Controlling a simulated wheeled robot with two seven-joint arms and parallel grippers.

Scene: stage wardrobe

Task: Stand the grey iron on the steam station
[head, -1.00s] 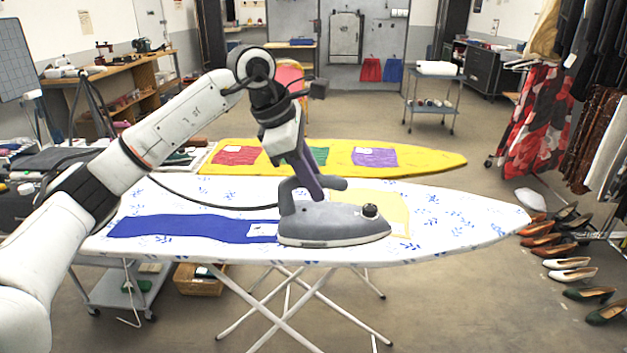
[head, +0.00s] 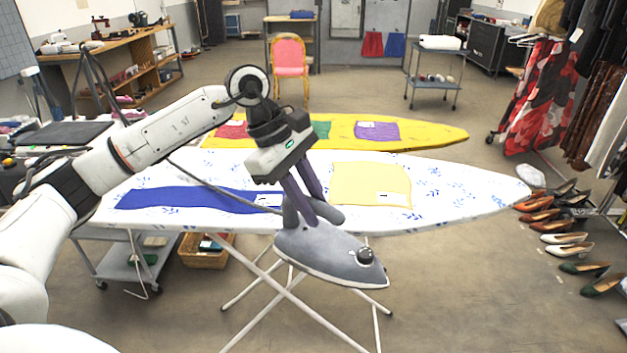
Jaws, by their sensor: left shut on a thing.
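The grey iron (head: 322,252) hangs at the near edge of the white flowered ironing board (head: 460,205), mostly in front of it, with its nose toward the lower right. My left gripper (head: 307,208) is shut on its handle, which the purple fingers partly hide. A dark hose (head: 205,184) runs from behind the gripper toward the left. I cannot make out the steam station for certain; my left arm covers part of the left side, where dark equipment stands. My right gripper is not in view.
Blue cloth (head: 170,200) and pale yellow cloth (head: 370,184) lie on the white board. A yellow board (head: 435,134) with coloured cloths stands behind. A grey cart (head: 125,265) and basket (head: 205,252) are lower left. Shoes (head: 565,238) line the floor at right.

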